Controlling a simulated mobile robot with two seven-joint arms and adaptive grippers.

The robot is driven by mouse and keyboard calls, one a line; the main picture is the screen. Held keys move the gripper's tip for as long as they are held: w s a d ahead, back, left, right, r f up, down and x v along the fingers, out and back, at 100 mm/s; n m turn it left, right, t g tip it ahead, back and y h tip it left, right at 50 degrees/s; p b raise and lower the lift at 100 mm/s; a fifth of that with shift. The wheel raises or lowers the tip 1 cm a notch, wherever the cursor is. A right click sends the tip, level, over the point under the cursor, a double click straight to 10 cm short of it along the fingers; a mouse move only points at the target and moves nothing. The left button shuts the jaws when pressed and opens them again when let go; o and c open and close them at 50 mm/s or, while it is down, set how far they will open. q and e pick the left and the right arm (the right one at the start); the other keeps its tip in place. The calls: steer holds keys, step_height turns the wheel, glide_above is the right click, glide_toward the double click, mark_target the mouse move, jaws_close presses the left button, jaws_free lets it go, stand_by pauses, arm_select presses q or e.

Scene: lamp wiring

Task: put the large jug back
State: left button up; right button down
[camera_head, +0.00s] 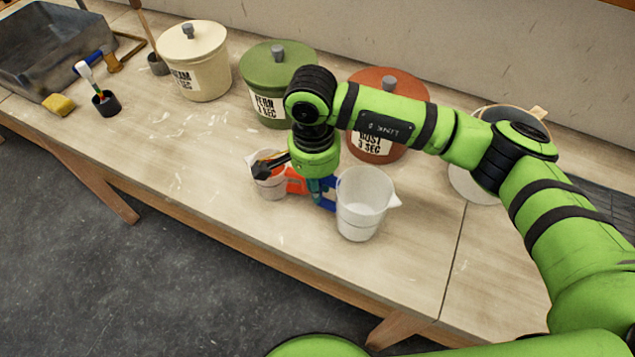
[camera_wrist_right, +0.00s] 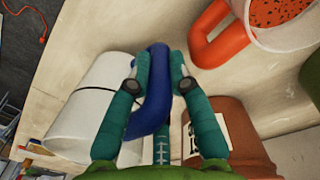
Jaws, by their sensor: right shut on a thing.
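The large jug (camera_head: 361,207) is whitish and upright over the front part of the bench, its spout to the right. Its blue handle (camera_head: 329,196) faces left. My right gripper (camera_head: 317,191) comes down from above and is shut on that handle. In the right wrist view, the handle (camera_wrist_right: 153,100) runs between the two teal fingers (camera_wrist_right: 155,70), with the jug's white body (camera_wrist_right: 88,108) to the left. I cannot tell whether the jug's base touches the bench. My left gripper is not in view.
A small jug (camera_head: 270,186) with an orange handle (camera_head: 296,182) and reddish contents stands just left. Behind are lidded cream (camera_head: 200,83), green (camera_head: 267,101) and rust (camera_head: 372,148) crocks. A pale bucket (camera_head: 465,184) stands right, partly behind my arm.

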steer(key=shift+f, duration=0.8)
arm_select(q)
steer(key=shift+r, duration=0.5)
arm_select(e)
steer(key=shift+f, duration=0.1)
steer(key=shift+f, duration=0.25)
steer(key=c, duration=1.4)
jaws_free()
steer(key=shift+r, duration=0.1)
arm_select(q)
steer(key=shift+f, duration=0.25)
